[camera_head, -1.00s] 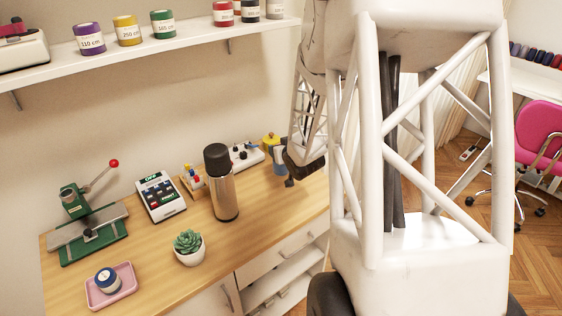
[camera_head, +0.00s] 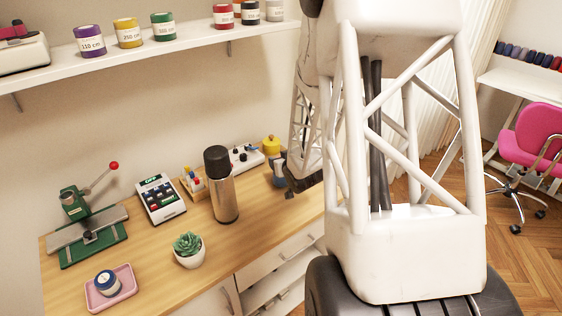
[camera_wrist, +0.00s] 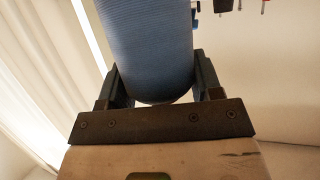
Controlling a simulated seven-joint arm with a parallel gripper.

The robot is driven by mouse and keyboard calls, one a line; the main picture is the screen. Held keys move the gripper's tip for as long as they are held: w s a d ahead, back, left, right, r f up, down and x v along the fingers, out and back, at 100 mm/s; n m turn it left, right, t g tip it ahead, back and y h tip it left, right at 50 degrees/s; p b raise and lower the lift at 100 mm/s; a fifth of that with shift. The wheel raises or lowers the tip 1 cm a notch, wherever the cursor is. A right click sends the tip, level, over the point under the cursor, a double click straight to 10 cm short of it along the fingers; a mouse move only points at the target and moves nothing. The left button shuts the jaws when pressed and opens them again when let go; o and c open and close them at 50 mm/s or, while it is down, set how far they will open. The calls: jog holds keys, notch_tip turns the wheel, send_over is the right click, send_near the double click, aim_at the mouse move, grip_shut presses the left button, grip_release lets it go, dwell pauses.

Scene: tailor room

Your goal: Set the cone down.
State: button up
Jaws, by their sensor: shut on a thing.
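My gripper (camera_wrist: 158,82) is shut on a blue cone (camera_wrist: 150,40), seen large in the wrist view with one finger on each side of it. In the head view, my gripper (camera_head: 290,186) is at the right end of the wooden counter (camera_head: 255,205).
A yellow item (camera_head: 271,146) stands close behind the cone. A steel flask with a black cap (camera_head: 224,190) and a white box with black knobs (camera_head: 245,158) are to the left. A potted succulent (camera_head: 188,250) stands nearer the front.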

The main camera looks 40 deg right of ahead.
jog(key=shift+f, duration=0.1)
jog(key=o, duration=1)
jog(key=v, duration=1.2)
dwell(0.7)
